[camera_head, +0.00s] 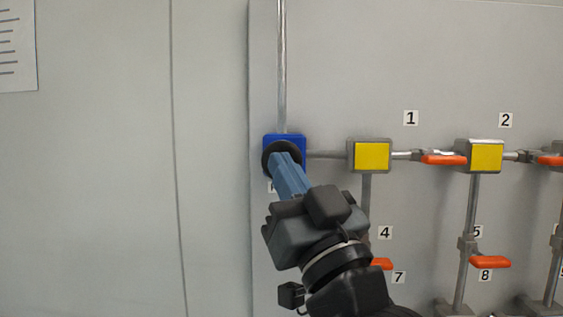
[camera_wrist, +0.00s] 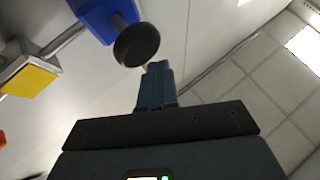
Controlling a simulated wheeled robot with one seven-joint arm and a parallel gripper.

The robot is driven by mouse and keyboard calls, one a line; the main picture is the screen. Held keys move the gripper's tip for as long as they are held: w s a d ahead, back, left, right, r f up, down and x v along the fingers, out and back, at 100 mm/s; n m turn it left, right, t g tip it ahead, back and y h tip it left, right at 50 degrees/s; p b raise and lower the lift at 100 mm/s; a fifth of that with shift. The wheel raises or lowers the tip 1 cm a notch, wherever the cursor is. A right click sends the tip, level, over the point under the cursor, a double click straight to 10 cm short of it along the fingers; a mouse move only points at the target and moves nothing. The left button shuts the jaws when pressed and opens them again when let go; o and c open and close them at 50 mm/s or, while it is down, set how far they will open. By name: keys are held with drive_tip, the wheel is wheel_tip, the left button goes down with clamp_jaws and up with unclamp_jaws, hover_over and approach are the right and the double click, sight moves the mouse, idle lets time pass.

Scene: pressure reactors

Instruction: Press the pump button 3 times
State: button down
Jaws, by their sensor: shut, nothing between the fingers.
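The pump button is a black round knob (camera_head: 268,153) on a blue box (camera_head: 298,140) mounted on the grey wall panel. In the wrist view the knob (camera_wrist: 137,45) stands out from the blue box (camera_wrist: 98,18) on a short stem. My gripper (camera_head: 284,157) has its blue fingers shut with nothing between them. In the head view the fingertips overlap the knob and cover part of it. In the wrist view the fingertips (camera_wrist: 157,66) are just beside the knob's lower right edge. I cannot tell whether they touch it.
A vertical pipe (camera_head: 282,70) rises from the blue box. A horizontal pipe runs right to yellow-faced blocks (camera_head: 372,156) (camera_head: 487,157) with orange valve handles (camera_head: 443,160) (camera_head: 490,262) and number labels. The wall left of the box is bare, with a paper sheet (camera_head: 17,45) at upper left.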

drive_tip(key=shift+w+b, duration=0.35)
drive_tip(key=shift+w, duration=0.05)
drive_tip(key=shift+w+b, duration=1.05)
drive_tip(key=shift+w, duration=0.65)
idle(1.7)
drive_tip(key=shift+s, duration=0.15)
drive_tip(key=shift+s+p, duration=0.95)
drive_tip(key=shift+s, duration=1)
drive_tip(key=shift+s+a+p, duration=0.1)
drive_tip(key=shift+s+p, duration=1.2)
drive_tip(key=shift+s, duration=1.2)
